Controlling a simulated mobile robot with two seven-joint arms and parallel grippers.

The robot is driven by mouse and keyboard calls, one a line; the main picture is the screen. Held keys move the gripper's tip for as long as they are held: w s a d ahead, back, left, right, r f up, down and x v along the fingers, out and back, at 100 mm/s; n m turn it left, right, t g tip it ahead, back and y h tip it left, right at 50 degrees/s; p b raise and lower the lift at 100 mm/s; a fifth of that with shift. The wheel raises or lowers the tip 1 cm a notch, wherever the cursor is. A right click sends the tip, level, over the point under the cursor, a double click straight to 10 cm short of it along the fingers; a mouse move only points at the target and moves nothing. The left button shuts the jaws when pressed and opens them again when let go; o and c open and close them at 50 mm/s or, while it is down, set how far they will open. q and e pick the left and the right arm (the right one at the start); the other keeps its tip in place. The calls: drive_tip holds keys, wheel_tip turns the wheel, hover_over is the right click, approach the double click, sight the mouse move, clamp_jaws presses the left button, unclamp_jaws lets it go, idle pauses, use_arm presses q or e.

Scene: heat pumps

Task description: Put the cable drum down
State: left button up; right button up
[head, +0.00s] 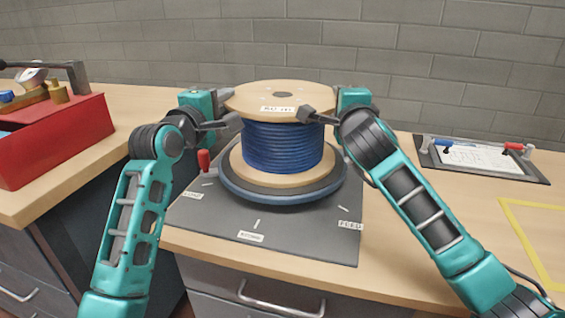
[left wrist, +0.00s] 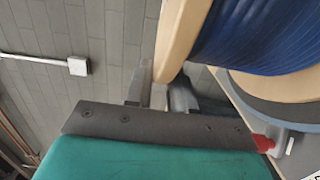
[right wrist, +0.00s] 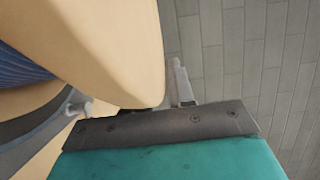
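The cable drum (head: 283,147), blue cable between two pale wooden flanges, stands upright over a dark round turntable (head: 240,190). Its lower flange appears to sit on the turntable; a small gap could not be seen. My left gripper (head: 222,110) is at the left of the upper flange. In the left wrist view its fingers (left wrist: 160,92) lie on either side of the flange rim, apparently closed on it. My right gripper (head: 322,108) is at the right of the same flange. In the right wrist view one finger (right wrist: 180,88) lies against the flange; the other is hidden behind it.
The turntable stands on a grey plate (head: 300,244) with labels and a red-knobbed lever (head: 204,160). A red box (head: 55,135) with fittings is at the left. A clipboard-like tray (head: 480,157) and a yellow outlined area (head: 540,235) are at the right. A brick wall is behind.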

use_arm(q)
drive_tip(key=o, duration=0.3)
drive_tip(key=shift+r, duration=0.1)
use_arm(e)
drive_tip(key=o, duration=0.3)
use_arm(q)
drive_tip(key=v, duration=1.2)
use_arm(e)
drive_tip(key=s, duration=1.2)
drive_tip(key=shift+a, duration=0.15)
use_arm(q)
drive_tip(key=shift+s, duration=0.1)
